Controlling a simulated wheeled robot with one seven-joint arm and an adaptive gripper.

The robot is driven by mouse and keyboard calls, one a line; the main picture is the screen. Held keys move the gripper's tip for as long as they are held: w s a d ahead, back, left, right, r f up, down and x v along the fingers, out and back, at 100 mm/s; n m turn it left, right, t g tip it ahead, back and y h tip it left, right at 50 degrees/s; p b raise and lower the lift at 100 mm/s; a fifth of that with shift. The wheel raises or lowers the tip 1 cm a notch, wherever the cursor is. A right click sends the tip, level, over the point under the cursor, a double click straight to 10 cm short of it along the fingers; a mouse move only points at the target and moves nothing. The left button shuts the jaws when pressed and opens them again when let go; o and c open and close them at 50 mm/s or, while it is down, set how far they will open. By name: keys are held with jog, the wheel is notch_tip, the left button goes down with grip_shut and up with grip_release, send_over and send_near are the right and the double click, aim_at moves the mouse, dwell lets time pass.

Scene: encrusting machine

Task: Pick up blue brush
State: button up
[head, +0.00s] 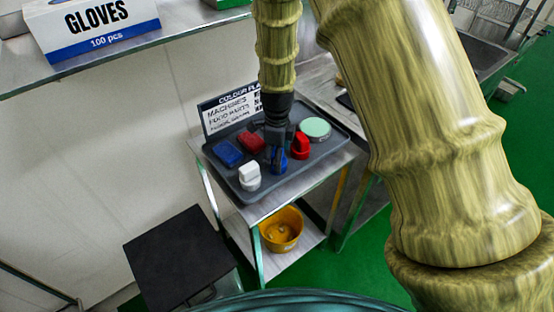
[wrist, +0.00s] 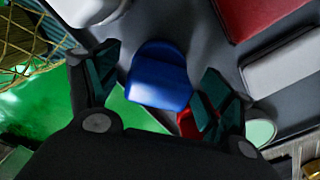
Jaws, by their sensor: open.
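A small blue brush (head: 279,162) stands at the front middle of a grey tray (head: 318,158), below my gripper (head: 277,143). In the wrist view, the rounded blue brush (wrist: 160,76) lies between the two fingers of my gripper (wrist: 158,84). The fingers are apart, with a gap showing on each side of the brush. I cannot tell how far down the fingers reach. A second blue item (head: 228,153), flat and block-like, lies at the tray's left.
A white brush (head: 249,178) stands left of the blue one, a red brush (head: 300,148) close on its right. A dark red block (head: 251,142) and a pale green round item (head: 315,128) lie behind. A sign (head: 230,110) stands at the tray's back.

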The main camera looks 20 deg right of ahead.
jog(key=shift+f, duration=1.1)
jog(key=shift+s, duration=0.1)
jog(key=shift+c, duration=0.4)
jog(key=c, duration=1.2)
jog(key=shift+o, duration=0.2)
jog(key=shift+r, duration=0.15)
jog(key=shift+r, duration=0.55)
jog(key=shift+s+r+b, duration=0.25)
jog(key=shift+r+b, duration=0.6)
jog(key=shift+r, duration=0.15)
jog(key=s+d+r+b, duration=0.1)
jog(key=s+d+b, duration=0.1)
jog(key=s, duration=0.5)
jog(key=s+d+b, duration=0.2)
jog(key=s+d, duration=0.1)
jog(key=s, duration=0.4)
jog(key=shift+s+d+r, duration=0.15)
jog(key=shift+s+r, duration=0.1)
jog(key=shift+r, duration=0.1)
